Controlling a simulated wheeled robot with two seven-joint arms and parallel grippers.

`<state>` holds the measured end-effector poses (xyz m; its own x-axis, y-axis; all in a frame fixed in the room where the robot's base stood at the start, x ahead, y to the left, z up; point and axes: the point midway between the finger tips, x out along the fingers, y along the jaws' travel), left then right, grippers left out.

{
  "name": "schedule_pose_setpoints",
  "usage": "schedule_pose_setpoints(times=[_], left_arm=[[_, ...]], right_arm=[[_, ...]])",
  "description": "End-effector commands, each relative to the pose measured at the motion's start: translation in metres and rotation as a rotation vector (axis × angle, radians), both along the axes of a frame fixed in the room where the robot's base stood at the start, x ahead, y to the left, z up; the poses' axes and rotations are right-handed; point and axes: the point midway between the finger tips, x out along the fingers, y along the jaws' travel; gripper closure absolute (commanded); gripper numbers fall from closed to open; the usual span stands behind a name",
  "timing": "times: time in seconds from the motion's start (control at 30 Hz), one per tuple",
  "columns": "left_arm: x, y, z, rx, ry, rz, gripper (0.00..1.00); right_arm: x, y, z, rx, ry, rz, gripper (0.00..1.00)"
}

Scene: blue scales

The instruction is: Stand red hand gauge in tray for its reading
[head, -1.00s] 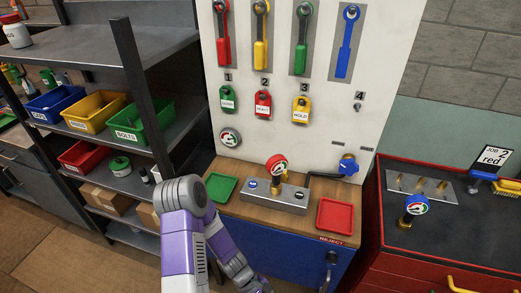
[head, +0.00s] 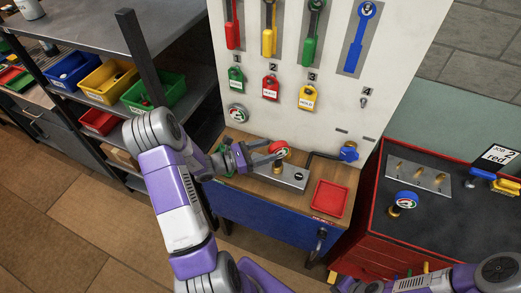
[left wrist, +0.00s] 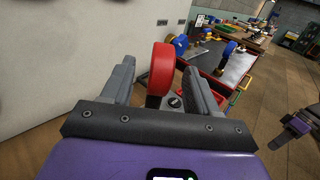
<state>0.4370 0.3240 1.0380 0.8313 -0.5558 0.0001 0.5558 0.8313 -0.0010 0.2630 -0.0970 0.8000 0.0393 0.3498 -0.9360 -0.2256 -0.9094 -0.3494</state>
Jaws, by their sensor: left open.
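The red hand gauge (head: 279,147), with a red round case and brass stem, stands upright on the grey metal block (head: 290,178) on the wooden bench top. My left gripper (head: 267,153) is open and reaches in from the left at the gauge head. In the left wrist view the red gauge case (left wrist: 161,72) is between the two open fingers, nearer the left one; contact is unclear. The green tray (head: 229,173) is mostly hidden behind my left gripper. The red tray (head: 330,198), labelled REJECT, is empty. My right gripper (head: 345,285) is low at the bottom edge; its jaws are unclear.
A blue gauge (head: 405,200) stands on the red cabinet's dark top at right, beside a brass-pegged plate (head: 418,176) and a "JOB 2 red" card (head: 496,156). Shelves with bins (head: 108,80) stand at left.

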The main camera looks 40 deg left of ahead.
Motion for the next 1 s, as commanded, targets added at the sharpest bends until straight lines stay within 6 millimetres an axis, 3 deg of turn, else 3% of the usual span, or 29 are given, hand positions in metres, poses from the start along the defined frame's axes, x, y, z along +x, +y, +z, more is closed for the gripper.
schedule_pose_setpoints(times=[0.3, 0.7, 1.0], left_arm=[[0.037, -0.026, 0.000, 0.000, 0.000, -0.004, 0.40], [0.044, -0.031, 0.000, 0.000, 0.002, -0.002, 0.40], [0.044, -0.031, 0.000, 0.000, 0.002, -0.002, 0.85]], right_arm=[[0.000, 0.000, 0.002, 0.000, 0.001, 0.000, 1.00], [0.000, 0.000, 0.003, 0.000, 0.000, 0.000, 1.00], [0.000, 0.000, 0.003, 0.000, 0.000, 0.000, 1.00]])
